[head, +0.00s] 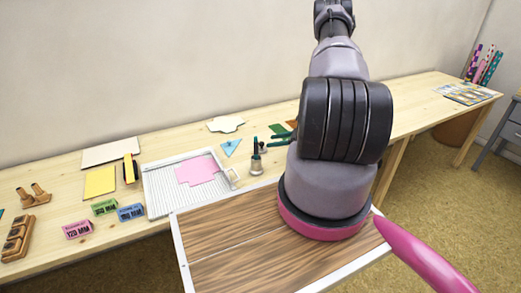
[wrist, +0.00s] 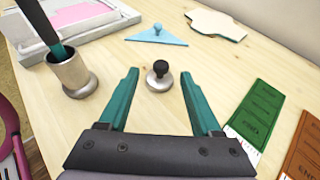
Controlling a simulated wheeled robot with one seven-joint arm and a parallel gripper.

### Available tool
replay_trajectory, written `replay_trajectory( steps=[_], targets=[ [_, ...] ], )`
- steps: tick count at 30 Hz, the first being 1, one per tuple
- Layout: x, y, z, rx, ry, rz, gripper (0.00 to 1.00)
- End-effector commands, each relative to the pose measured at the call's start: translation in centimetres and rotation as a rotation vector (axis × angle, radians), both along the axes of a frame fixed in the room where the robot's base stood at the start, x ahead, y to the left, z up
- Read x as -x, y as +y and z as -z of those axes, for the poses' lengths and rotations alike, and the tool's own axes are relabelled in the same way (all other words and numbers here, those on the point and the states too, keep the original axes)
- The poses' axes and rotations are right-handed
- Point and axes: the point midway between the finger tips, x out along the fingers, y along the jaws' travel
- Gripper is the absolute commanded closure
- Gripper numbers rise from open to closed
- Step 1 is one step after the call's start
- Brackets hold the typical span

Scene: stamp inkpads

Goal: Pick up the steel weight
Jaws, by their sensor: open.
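The steel weight (wrist: 158,83) is a small silver disc with a black knob, standing upright on the wooden table. In the wrist view it lies centred between the two fingertips, with clear space on each side. In the head view it is small, just right of the metal cup (head: 257,167). My gripper (wrist: 158,73) is open, its two teal fingers pointing toward the weight, and holds nothing. I cannot tell how high the fingertips are above the table. In the head view my arm hides part of the gripper.
The metal cup with a dark-handled tool stands left of my gripper in the wrist view (wrist: 73,75). A blue triangle (wrist: 157,37) with a knob lies behind the weight. A grey tray (head: 165,192) sits left.

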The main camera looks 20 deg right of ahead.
Motion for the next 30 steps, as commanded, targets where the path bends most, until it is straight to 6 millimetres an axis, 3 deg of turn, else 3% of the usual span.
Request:
replay_trajectory(
  steps=[18, 25, 26, 30],
  targets=[
    [-4.1, 4.1, 2.9, 0.001, 0.000, -0.003, 0.34],
    [-4.3, 4.3, 3.0, 0.001, 0.000, 0.000, 0.34],
    [-4.3, 4.3, 3.0, 0.001, 0.000, 0.000, 0.42],
    [-4.3, 4.3, 3.0, 0.001, 0.000, 0.000, 0.96]
  ],
)
